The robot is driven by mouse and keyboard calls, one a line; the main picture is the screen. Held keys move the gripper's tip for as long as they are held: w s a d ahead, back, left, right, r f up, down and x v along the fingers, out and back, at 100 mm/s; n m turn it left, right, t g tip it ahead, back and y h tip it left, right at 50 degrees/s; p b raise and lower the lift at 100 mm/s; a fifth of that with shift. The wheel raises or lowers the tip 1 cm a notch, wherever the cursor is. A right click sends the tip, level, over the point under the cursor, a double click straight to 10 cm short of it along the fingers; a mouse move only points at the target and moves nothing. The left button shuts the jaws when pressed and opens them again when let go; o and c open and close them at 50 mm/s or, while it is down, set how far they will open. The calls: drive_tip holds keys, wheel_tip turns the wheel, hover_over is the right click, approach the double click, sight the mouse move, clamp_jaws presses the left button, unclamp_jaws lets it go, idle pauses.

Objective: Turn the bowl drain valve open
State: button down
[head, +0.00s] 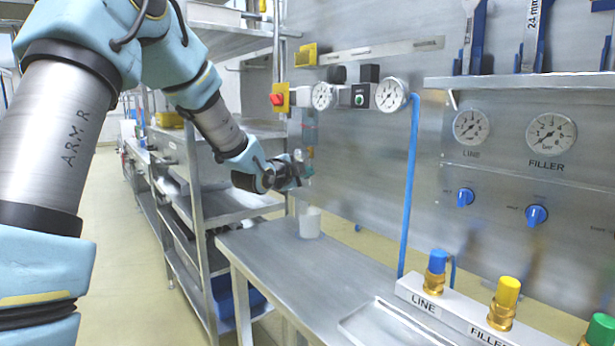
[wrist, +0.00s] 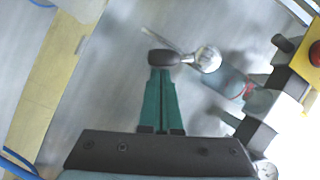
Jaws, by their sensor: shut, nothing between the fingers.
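The drain valve shows in the wrist view as a round metal body (wrist: 207,59) with a dark lever handle (wrist: 165,57) pointing left from it. A translucent bluish bowl (wrist: 228,80) with a red mark joins the valve on its lower right. My gripper (wrist: 161,72) has its green fingers together, with nothing between them. The fingertips are right at the underside of the lever in the picture; I cannot tell if they touch it. In the head view my gripper (head: 308,166) is at the wall panel, below the gauges, and the valve is too small to make out there.
A white cup (head: 310,222) stands on the steel bench (head: 275,262) below my gripper. Pressure gauges (head: 390,95) and a red button on a yellow block (head: 278,98) are on the wall above. A shelf rack (head: 195,170) stands left. A blue hose (head: 410,190) runs down the panel.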

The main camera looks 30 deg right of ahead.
drive_tip(key=shift+w+f+m+b, duration=0.15)
drive_tip(key=shift+f+m+b, duration=0.3)
drive_tip(key=shift+b, duration=1.25)
drive_tip(key=b, duration=0.3)
drive_tip(key=f+m+t+b, duration=0.1)
drive_tip(key=b, duration=0.3)
drive_tip(key=shift+w+a+f+m+h, duration=0.1)
drive_tip(key=shift+w+f+m+h, duration=0.15)
drive_tip(key=shift+w+h, duration=0.15)
drive_tip(key=m+b, duration=0.1)
drive_tip(key=b, duration=0.4)
drive_tip(key=shift+w+a+m+t+h+b, duration=0.1)
drive_tip(key=shift+w+m+t+h+b, duration=0.2)
drive_tip(key=shift+w+b, duration=0.1)
drive_tip(key=shift+w+r+b, duration=0.1)
drive_tip(key=shift+w+b, duration=0.05)
drive_tip(key=shift+b, duration=0.3)
